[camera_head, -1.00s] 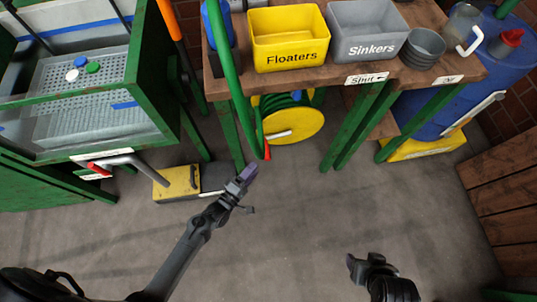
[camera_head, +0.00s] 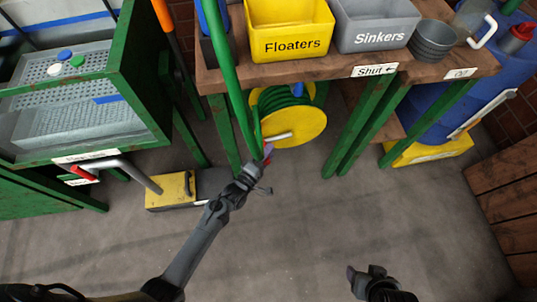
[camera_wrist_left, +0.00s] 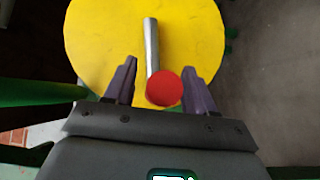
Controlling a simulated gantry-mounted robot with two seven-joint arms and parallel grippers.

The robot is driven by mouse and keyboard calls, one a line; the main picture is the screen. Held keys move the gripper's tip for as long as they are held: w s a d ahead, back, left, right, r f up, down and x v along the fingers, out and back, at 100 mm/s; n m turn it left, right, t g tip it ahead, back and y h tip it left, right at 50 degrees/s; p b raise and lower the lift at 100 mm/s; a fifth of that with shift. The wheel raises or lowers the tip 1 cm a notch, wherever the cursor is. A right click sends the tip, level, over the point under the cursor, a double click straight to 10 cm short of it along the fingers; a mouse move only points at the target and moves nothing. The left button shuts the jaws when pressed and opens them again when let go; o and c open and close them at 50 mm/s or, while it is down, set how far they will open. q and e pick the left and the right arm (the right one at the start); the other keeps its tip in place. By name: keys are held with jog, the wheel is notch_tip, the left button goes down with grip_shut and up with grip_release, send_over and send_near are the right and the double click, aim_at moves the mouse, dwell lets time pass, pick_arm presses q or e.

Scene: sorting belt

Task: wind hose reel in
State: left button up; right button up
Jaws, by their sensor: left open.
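The hose reel is a yellow disc (camera_head: 300,122) with green hose (camera_head: 290,100) wound behind it, under the bench. A silver crank arm (camera_head: 279,136) crosses its face, with a red grip (camera_head: 268,160) at its left end. In the left wrist view the yellow disc (camera_wrist_left: 95,35) fills the top, and the silver crank arm (camera_wrist_left: 151,45) runs down to the round red grip (camera_wrist_left: 164,88). My left gripper (camera_head: 265,157) is open, its purple fingers (camera_wrist_left: 160,85) on either side of the red grip; contact cannot be told. My right gripper (camera_head: 362,275) is low, away from the reel; its jaws are unclear.
A green post (camera_head: 236,80) stands close left of the reel. The wooden bench (camera_head: 320,70) above holds the yellow Floaters bin (camera_head: 285,20) and grey Sinkers bin (camera_head: 370,15). The middle floor is clear.

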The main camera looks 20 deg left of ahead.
pick_arm(q)
jog(key=shift+w+d, duration=0.15)
jog(key=shift+w, duration=0.15)
grip_shut()
dwell(0.3)
